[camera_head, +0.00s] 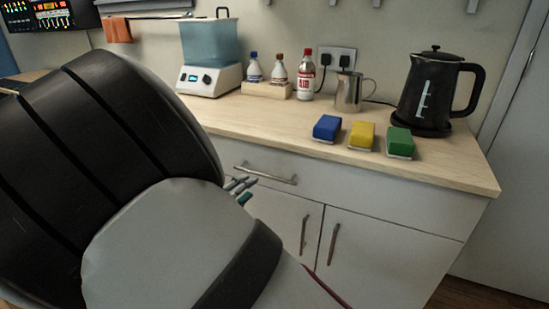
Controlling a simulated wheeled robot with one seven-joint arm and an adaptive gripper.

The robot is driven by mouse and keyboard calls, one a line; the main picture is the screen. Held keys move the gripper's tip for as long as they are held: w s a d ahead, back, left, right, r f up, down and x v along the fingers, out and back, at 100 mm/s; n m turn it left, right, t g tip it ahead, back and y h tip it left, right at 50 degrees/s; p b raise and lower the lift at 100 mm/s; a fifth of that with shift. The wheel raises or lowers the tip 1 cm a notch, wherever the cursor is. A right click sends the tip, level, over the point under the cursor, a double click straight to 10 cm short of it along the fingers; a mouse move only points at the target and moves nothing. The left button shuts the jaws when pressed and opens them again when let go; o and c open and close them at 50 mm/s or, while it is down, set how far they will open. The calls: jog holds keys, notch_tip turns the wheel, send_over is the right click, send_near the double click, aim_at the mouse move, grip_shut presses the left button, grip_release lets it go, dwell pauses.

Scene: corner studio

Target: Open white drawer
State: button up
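The white drawer (345,199) is the wide front just under the wooden counter, and it looks shut. Its metal bar handle (268,175) runs level across the front, left of the drawer's visible middle. My arm fills the left and lower part of the view and hides the drawer's left end. Only a small grey and teal part of my gripper (241,188) shows past the arm, just below and in front of the handle's left part. I cannot tell whether it touches the handle. Its fingers are too small and too hidden to show whether they are open.
Two cabinet doors (375,255) with upright handles lie below the drawer. Some floor shows at lower right.

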aim_at(263, 175)
jog(key=b+x, duration=0.2)
jog(key=x, duration=0.8)
jog(key=shift+w, duration=0.25)
jog(key=shift+c, duration=0.6)
grip_shut()
